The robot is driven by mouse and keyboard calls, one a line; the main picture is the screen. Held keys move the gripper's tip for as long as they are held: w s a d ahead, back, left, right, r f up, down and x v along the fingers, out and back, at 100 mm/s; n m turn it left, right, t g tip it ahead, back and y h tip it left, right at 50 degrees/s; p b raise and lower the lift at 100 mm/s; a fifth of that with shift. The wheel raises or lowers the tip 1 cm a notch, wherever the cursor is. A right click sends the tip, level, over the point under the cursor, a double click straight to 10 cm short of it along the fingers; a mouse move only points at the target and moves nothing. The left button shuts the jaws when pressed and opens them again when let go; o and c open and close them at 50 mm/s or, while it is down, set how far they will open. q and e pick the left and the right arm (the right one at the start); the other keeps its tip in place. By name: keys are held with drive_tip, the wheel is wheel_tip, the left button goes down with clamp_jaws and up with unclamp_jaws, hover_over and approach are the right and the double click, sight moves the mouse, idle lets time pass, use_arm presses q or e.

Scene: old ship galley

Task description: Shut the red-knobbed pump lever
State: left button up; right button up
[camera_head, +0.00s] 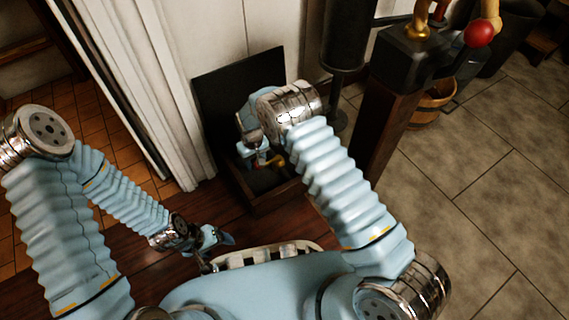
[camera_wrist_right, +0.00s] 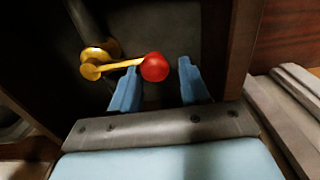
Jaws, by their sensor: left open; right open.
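The brass lever (camera_wrist_right: 115,67) with its round red knob (camera_wrist_right: 155,67) shows in the right wrist view, reaching rightward from a brass pivot on a dark surface. My right gripper (camera_wrist_right: 159,72) is open, with one blue finger on each side of the knob and a gap at the right finger. I cannot tell whether the left finger touches it. In the head view, a bit of brass (camera_head: 277,160) shows beside the right gripper (camera_head: 258,158), inside a low dark box; the knob there is hidden by my arm. My left gripper (camera_head: 218,240) is open and empty, low over the wooden floor.
A second red knob (camera_head: 478,33), with brass and wooden handles, sits on a dark post (camera_head: 388,115) at the upper right. A black cylinder (camera_head: 346,35) and wooden bucket (camera_head: 430,105) stand nearby. A pale fluted panel (camera_head: 135,80) is at left. The tiled floor (camera_head: 480,190) at right is clear.

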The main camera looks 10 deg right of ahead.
drive_tip(key=shift+s+d+f, duration=0.1)
drive_tip(key=shift+d+f, duration=0.3)
drive_tip(key=shift+d, duration=0.15)
drive_tip(key=shift+o, duration=0.8)
drive_tip(key=shift+r, duration=0.35)
use_arm(q)
wheel_tip(320, 180, up, 6)
drive_tip(key=p, duration=0.6)
drive_tip(key=shift+s, duration=0.15)
use_arm(e)
wheel_tip(320, 180, up, 11)
drive_tip(key=shift+a, duration=0.3)
use_arm(q)
drive_tip(key=shift+d, duration=0.1)
use_arm(e)
drive_tip(key=shift+f, duration=0.15)
